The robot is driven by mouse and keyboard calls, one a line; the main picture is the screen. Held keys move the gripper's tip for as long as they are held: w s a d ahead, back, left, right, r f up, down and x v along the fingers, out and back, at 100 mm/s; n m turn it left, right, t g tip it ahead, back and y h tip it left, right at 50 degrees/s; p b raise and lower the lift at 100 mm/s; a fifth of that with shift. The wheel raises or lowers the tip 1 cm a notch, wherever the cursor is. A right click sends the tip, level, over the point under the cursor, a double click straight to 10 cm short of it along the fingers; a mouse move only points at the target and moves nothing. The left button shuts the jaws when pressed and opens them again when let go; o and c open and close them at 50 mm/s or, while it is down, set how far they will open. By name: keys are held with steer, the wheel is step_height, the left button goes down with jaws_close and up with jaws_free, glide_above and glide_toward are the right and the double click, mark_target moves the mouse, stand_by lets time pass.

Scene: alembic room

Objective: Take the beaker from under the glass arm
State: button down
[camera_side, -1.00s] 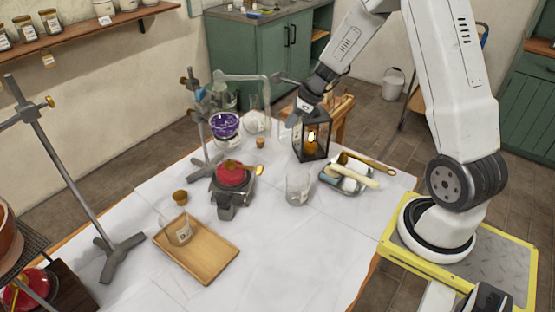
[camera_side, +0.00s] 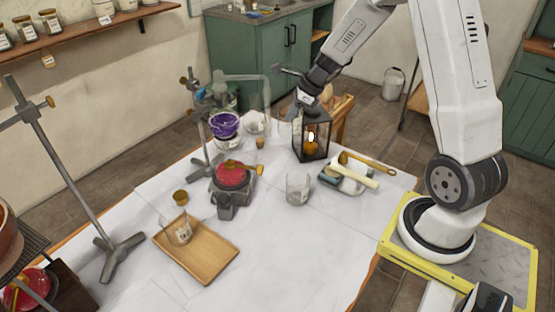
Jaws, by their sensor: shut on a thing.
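The glass arm (camera_side: 240,77) reaches right from the glassware on the stand, behind a vessel of purple liquid (camera_side: 224,124). A clear flask with white contents (camera_side: 254,122) stands below its bent end. My gripper (camera_side: 294,114) is right of the glass arm, behind and just above the black lantern (camera_side: 311,140). It is shut on what looks like a clear glass beaker (camera_side: 286,130), faint against the floor and partly hidden by the lantern. The fingertips are small and hard to make out.
Another clear beaker (camera_side: 299,188) stands mid-table. A red-topped burner (camera_side: 232,178) and a stand (camera_side: 204,165) are to the left. A wooden tray (camera_side: 208,262) holds a beaker (camera_side: 178,232). The front right of the table is clear.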

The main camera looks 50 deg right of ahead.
steer(key=shift+r, duration=1.75)
steer(key=shift+a, duration=0.1)
